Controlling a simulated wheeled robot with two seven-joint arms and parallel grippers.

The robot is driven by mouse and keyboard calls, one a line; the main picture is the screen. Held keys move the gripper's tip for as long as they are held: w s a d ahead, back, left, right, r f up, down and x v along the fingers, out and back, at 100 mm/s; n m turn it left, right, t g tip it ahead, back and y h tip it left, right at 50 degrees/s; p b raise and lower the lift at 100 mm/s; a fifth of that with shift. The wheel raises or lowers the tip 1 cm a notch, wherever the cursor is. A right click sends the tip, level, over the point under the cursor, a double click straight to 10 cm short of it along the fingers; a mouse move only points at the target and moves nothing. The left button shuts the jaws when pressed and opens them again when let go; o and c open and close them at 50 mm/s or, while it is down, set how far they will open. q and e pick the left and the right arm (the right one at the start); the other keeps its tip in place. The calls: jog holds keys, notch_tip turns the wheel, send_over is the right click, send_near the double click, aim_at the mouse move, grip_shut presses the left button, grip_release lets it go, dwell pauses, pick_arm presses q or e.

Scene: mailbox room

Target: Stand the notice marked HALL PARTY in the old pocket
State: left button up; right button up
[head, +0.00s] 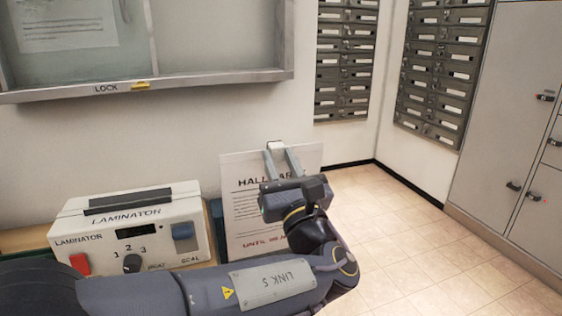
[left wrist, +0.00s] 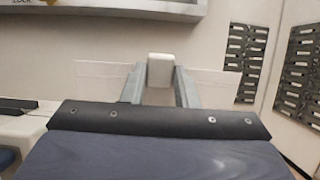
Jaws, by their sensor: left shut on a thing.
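The notice (head: 241,215) is a white sheet with a dark heading, partly hidden, that reads as HALL PARTY, and a red line starting UNTIL. It stands roughly upright right of the laminator. My left gripper (head: 276,148) is shut at its top edge, on a small pale grip block (left wrist: 161,70). The arm hides the sheet's lower right. In the left wrist view the notice (left wrist: 98,80) shows as a pale strip on both sides of the fingers. I cannot make out the old pocket. My right gripper is not in view.
A white laminator (head: 135,225) with knob and buttons stands on the left. A dark teal edge (head: 216,222) shows between it and the notice. A framed glass board (head: 200,80) marked LOCK hangs above. Mailboxes (head: 440,75) and grey lockers (head: 515,130) line the right. The tiled floor is clear.

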pick_arm(q)
notch_tip(320, 180, down, 9)
jog(key=w+b, duration=0.1)
jog(key=b, duration=0.4)
jog(key=shift+w+a+f+b, duration=0.15)
jog(key=shift+a+b, duration=0.05)
jog(key=shift+b, duration=0.15)
dwell(0.6)
jog(key=o, duration=1)
jog(key=v, duration=0.7)
jog(key=shift+s+d+f+p, duration=0.1)
jog(key=shift+s+f+p, duration=0.1)
jog(key=shift+s+p, duration=0.15)
